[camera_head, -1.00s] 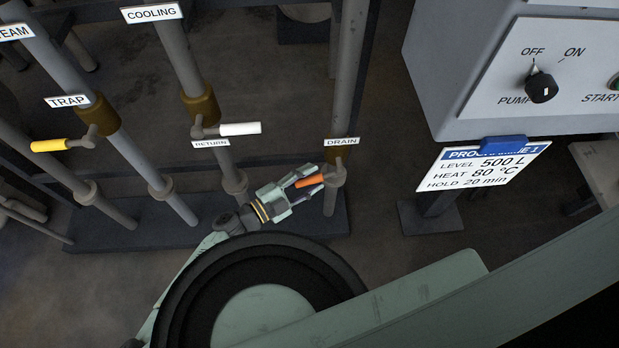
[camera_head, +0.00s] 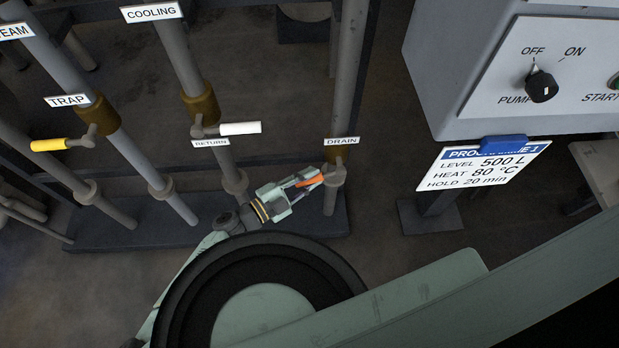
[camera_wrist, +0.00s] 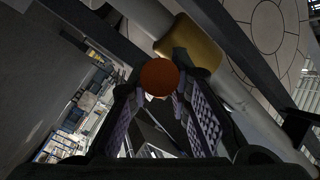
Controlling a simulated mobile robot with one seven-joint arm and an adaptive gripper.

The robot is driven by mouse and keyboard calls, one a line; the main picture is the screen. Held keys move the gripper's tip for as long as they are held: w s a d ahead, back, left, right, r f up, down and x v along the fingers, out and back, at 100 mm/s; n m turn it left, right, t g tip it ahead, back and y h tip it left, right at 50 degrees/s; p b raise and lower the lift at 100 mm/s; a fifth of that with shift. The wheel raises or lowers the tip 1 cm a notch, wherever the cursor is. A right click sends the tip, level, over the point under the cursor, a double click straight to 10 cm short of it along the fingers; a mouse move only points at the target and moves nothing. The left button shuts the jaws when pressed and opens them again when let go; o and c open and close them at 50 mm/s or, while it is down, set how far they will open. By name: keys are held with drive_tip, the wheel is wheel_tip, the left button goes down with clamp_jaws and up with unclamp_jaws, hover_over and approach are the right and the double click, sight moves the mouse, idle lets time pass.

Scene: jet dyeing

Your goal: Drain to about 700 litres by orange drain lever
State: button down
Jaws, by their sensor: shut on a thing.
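The orange drain lever (camera_head: 309,182) sticks out to the left from the valve on the drain pipe (camera_head: 346,60), below the DRAIN label (camera_head: 342,141). My gripper (camera_head: 308,180) is shut on the lever's grip from the left. In the wrist view the round orange end of the lever (camera_wrist: 159,76) shows between my two fingers, with the brass-coloured valve body (camera_wrist: 190,50) behind it. The fingers hide part of the grip. No litre reading of the present level is visible.

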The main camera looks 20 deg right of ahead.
idle(0.3)
drive_tip(key=r+y+p, duration=0.1)
drive_tip(key=r+p, duration=0.1)
drive_tip(key=p, duration=0.2)
drive_tip(key=shift+a+m+g, duration=0.15)
drive_tip(key=shift+m+g, duration=0.15)
drive_tip(key=shift+m, duration=0.1)
drive_tip(key=r+y+p, duration=0.1)
drive_tip(key=y+p, duration=0.1)
drive_tip(key=p, duration=0.4)
drive_tip(key=shift+a+r+m, duration=0.1)
drive_tip(key=shift+r+m, duration=0.1)
drive_tip(key=shift+m, duration=0.2)
drive_tip(key=y+p, duration=0.1)
drive_tip(key=p, duration=0.2)
drive_tip(key=shift+r+m, duration=0.2)
drive_tip(key=shift+m, duration=0.1)
drive_tip(key=shift+f, duration=0.2)
drive_tip(key=c, duration=1.5)
unclamp_jaws()
drive_tip(key=shift+o, duration=0.2)
drive_tip(key=shift+a, duration=0.1)
